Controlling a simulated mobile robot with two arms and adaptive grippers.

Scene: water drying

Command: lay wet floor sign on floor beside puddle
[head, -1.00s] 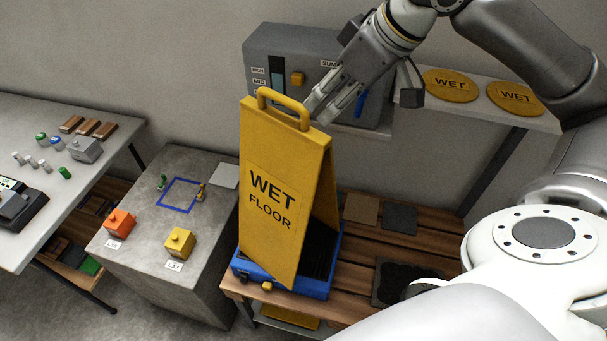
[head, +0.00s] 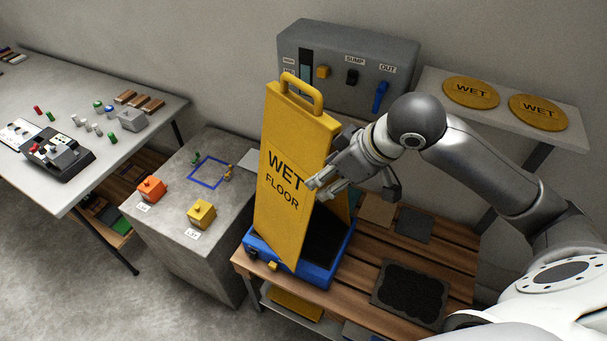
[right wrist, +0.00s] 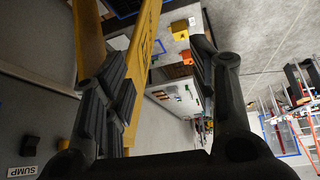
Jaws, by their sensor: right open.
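The yellow wet floor sign (head: 283,180) stands upright, legs spread, on a blue and black base (head: 318,272) on a slatted wooden bench. My right gripper (head: 325,183) is open at the right edge of the sign's front panel, well below the handle (head: 303,92). In the right wrist view the lettered panel (right wrist: 146,45) shows between the spread fingers (right wrist: 162,60), close to the left finger and apart from the right one. I cannot tell whether a finger touches it. My left gripper is out of view. I see no puddle on the visible floor (head: 60,285).
A grey control box (head: 345,50) and a shelf with two round yellow WET discs (head: 471,92) are behind. A grey block (head: 190,250) with orange and yellow pieces stands left of the bench. A table (head: 70,185) is farther left. Bare floor shows at lower left.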

